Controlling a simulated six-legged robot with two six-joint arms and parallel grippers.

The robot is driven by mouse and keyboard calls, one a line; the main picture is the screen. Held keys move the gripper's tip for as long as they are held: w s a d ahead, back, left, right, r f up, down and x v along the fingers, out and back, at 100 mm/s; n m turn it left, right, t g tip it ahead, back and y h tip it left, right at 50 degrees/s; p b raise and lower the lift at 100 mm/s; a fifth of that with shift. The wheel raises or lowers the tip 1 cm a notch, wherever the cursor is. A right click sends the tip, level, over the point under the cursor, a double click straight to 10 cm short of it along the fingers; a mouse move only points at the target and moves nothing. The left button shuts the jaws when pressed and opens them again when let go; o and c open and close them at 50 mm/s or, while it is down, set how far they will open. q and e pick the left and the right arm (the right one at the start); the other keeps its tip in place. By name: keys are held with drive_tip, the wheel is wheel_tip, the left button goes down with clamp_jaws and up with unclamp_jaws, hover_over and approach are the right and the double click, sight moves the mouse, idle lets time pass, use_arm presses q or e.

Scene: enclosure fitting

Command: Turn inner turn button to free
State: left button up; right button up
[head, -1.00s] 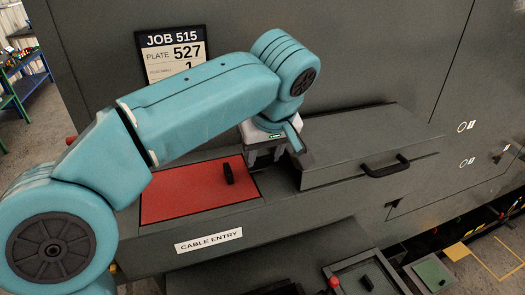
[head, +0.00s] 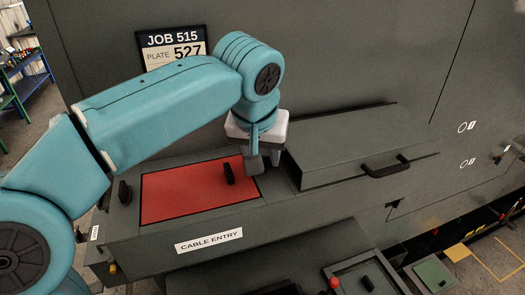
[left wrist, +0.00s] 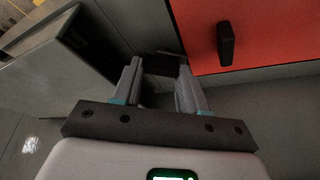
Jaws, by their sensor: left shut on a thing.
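My left gripper (head: 262,165) points down at the right edge of the red panel (head: 165,200). In the left wrist view, its two grey fingers (left wrist: 161,80) are closed on a small dark block, the inner turn button (left wrist: 163,66), just beyond the panel's edge. In the head view the fingers hide this button, and its exact angle is hard to tell. A black handle (head: 228,173) stands on the red panel, left of the gripper; it also shows in the wrist view (left wrist: 226,43). Another black turn button (head: 124,192) sits left of the panel. My right gripper is out of view.
A raised grey cover (head: 340,150) with a black bar handle (head: 386,167) stands close to the right of the gripper. A CABLE ENTRY label (head: 208,240) is on the front face. A tall grey wall rises behind. Small boxes lie at the lower right.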

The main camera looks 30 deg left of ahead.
use_arm(q)
drive_tip(key=m+h, duration=0.1)
drive_tip(key=m, duration=0.1)
drive_tip(key=m+h+p, duration=0.1)
drive_tip(key=m, duration=0.2)
drive_tip(key=shift+a+r+m, duration=0.15)
drive_tip(key=shift+m, duration=0.15)
drive_tip(key=m+h+p, duration=0.1)
drive_tip(key=m, duration=0.2)
drive_tip(key=m+h+p, duration=0.1)
drive_tip(key=m, duration=0.1)
drive_tip(key=shift+w+m+g+p, duration=0.1)
drive_tip(key=shift+m+g+p, duration=0.2)
drive_tip(key=shift+m+g, duration=0.1)
drive_tip(key=shift+m+h, duration=0.3)
drive_tip(key=o, duration=0.8)
drive_tip(key=shift+c, duration=0.2)
drive_tip(key=shift+w+f, duration=0.1)
drive_tip(key=shift+f, duration=0.1)
